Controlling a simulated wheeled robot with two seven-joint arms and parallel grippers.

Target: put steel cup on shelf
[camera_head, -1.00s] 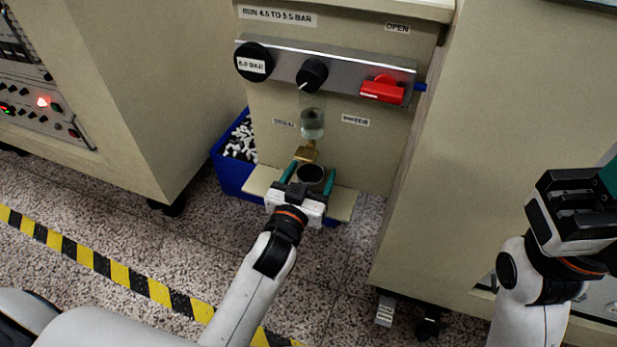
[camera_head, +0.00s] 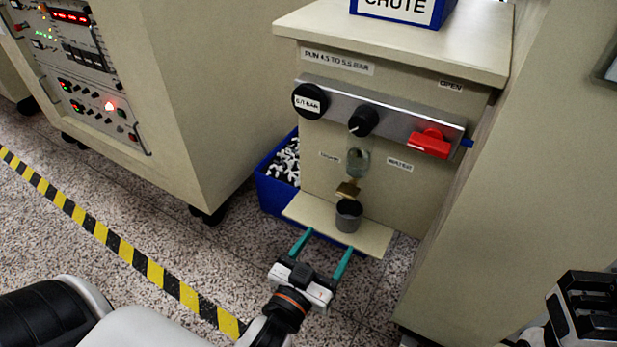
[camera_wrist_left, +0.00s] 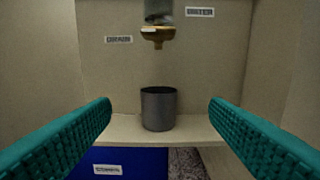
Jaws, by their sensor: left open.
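The steel cup (camera_head: 348,216) stands upright on the small shelf (camera_head: 372,240) under the brass drain fitting (camera_head: 347,190) of the beige cabinet. In the left wrist view the cup (camera_wrist_left: 158,108) stands on the shelf (camera_wrist_left: 190,127), below the brass fitting (camera_wrist_left: 157,36) and apart from it. My left gripper (camera_head: 324,243) is open and empty, in front of the shelf. Its teal fingers point toward the cup, with the cup clear of both. My right gripper (camera_head: 590,300) is at the lower right edge, partly cut off, and its fingers cannot be made out.
A blue bin (camera_head: 270,190) with black and white parts sits on the floor left of the cabinet. A red valve handle (camera_head: 430,143) and black knobs (camera_head: 363,121) are on the panel above. A blue chute box (camera_head: 405,10) is on top. Striped tape (camera_head: 130,256) crosses the floor.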

